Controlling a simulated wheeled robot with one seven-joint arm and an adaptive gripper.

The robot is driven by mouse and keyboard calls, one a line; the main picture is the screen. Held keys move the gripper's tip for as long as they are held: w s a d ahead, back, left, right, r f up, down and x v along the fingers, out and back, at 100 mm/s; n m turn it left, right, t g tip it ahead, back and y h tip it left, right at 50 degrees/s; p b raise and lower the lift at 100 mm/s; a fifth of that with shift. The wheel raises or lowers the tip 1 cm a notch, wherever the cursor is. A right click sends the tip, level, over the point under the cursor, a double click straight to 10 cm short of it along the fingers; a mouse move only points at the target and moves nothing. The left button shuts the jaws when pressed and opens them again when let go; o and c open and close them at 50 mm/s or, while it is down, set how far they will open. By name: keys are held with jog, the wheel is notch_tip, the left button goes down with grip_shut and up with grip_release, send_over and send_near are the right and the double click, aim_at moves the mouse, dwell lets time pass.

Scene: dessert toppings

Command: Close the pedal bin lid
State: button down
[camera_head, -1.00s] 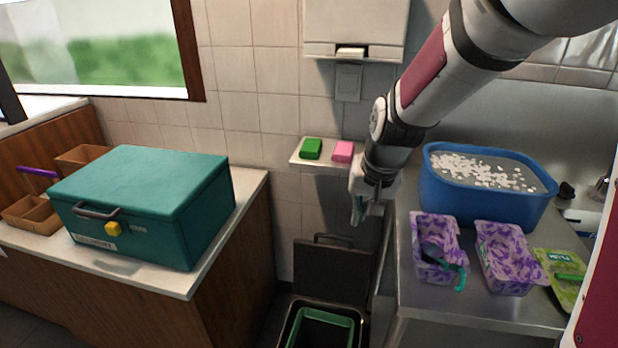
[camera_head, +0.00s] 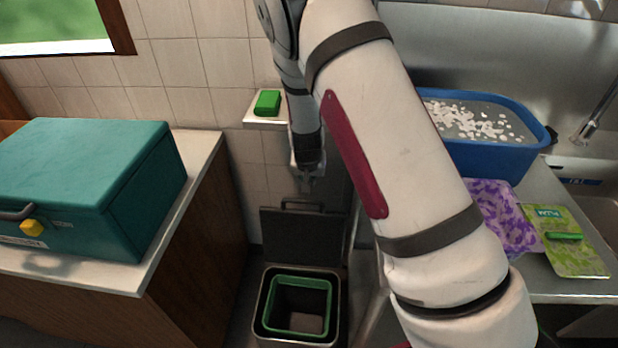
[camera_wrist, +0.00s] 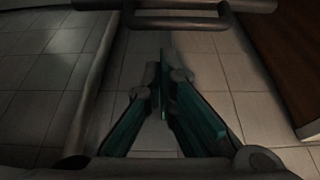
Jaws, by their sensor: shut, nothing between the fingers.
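The pedal bin (camera_head: 335,318) stands on the floor between the counter and the steel table, with a green-rimmed inner bucket (camera_head: 298,282). Its dark lid (camera_head: 300,238) is open and stands upright at the bin's back, with a handle (camera_head: 301,206) along its top edge. My gripper (camera_head: 307,184) points down just above the lid's handle; I cannot tell whether they touch. In the wrist view my teal-padded gripper (camera_wrist: 166,85) is shut and empty, over the tiled floor. A dark bar crosses the top of that view; I cannot tell what it belongs to.
A wooden counter with a teal box (camera_head: 90,180) is left of the bin. A steel table (camera_head: 575,288) with a blue tub (camera_head: 490,155) is to the right. A small wall shelf (camera_head: 262,121) with a green block (camera_head: 267,102) is close to my arm.

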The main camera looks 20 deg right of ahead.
jog(key=x, duration=0.5)
jog(key=shift+w+f, duration=0.1)
jog(key=shift+f, duration=0.3)
